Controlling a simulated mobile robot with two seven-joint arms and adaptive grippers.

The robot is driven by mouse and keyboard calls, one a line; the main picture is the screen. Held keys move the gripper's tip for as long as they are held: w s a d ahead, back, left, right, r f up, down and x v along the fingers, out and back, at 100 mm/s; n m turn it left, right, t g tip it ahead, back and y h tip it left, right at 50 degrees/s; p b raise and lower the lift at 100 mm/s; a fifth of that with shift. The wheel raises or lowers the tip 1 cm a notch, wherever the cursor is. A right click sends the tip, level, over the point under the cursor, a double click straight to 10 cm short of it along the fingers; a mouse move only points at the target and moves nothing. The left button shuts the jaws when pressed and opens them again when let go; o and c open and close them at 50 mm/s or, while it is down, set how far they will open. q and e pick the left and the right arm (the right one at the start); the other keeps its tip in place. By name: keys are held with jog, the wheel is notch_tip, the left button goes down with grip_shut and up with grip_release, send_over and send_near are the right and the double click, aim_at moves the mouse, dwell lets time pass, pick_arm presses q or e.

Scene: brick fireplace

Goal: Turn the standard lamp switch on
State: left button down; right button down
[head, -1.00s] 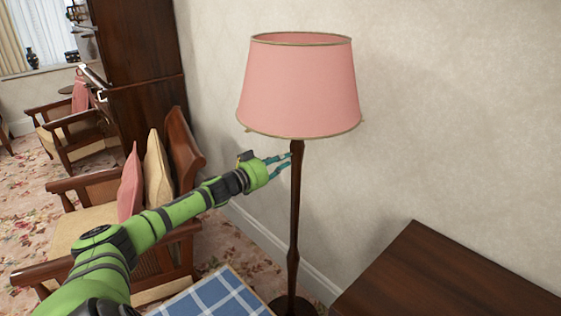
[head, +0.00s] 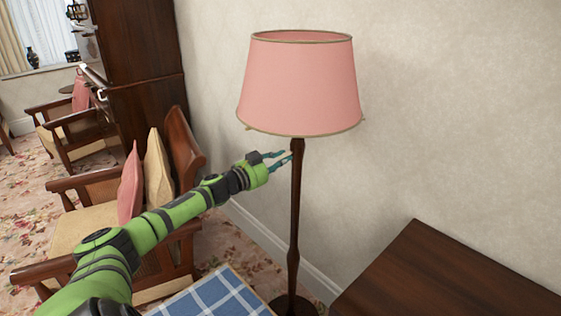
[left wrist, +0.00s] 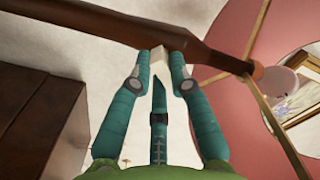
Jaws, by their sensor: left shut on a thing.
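The standard lamp has a pink shade (head: 300,85) on a dark wooden pole (head: 295,215). In the left wrist view the pole (left wrist: 110,22) crosses the top, and the shade's pink inside (left wrist: 240,85) is at the right. A small pale block (left wrist: 158,61), seemingly the switch, sits against the pole. My left gripper (head: 284,157) is at the pole just below the shade. Its teal fingers, also in the left wrist view (left wrist: 157,58), are shut on the block from both sides. A pale bulb (left wrist: 285,82) shows inside the shade; I cannot tell whether it is lit. My right gripper is not in view.
A dark wooden table or cabinet top (head: 450,280) is at the lower right. A blue checked cloth surface (head: 215,298) is at the bottom. An armchair with cushions (head: 155,170) stands left, near my arm. A plain wall is close behind the lamp.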

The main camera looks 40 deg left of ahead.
pick_arm(q)
jog(key=m+b, duration=0.3)
jog(key=m, duration=0.6)
jog(key=shift+a, duration=0.2)
jog(key=shift+m, duration=0.3)
jog(key=c, duration=1.1)
grip_release()
jog(key=shift+c, duration=0.2)
jog(key=shift+s+f, duration=0.1)
